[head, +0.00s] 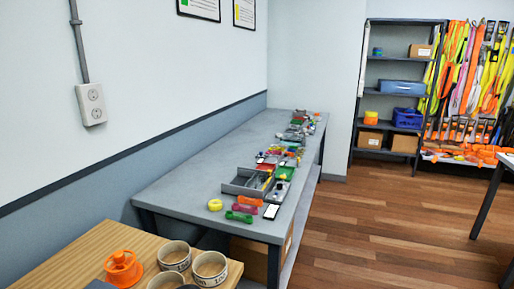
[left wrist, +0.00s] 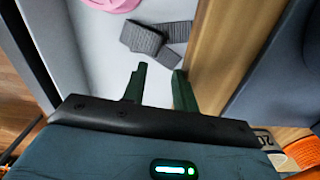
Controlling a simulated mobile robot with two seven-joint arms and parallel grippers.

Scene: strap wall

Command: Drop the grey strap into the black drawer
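A dark grey strap (left wrist: 143,38), folded with a loose end, lies on a pale grey surface (left wrist: 80,60) in the left wrist view. My left gripper (left wrist: 160,72) has its two dark green fingers apart with nothing between them. The fingertips point towards the strap and show just short of it; I cannot tell the height between them. I cannot pick out the strap in the head view. No black drawer can be made out for certain in either view. My right gripper is in neither view.
A pink item (left wrist: 112,3) lies near the strap. A wooden strip (left wrist: 232,45) runs beside the pale surface. A wooden table (head: 85,258) holds an orange spool (head: 122,270) and several pale cups (head: 210,266). A long grey bench (head: 190,192) carries small items and trays.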

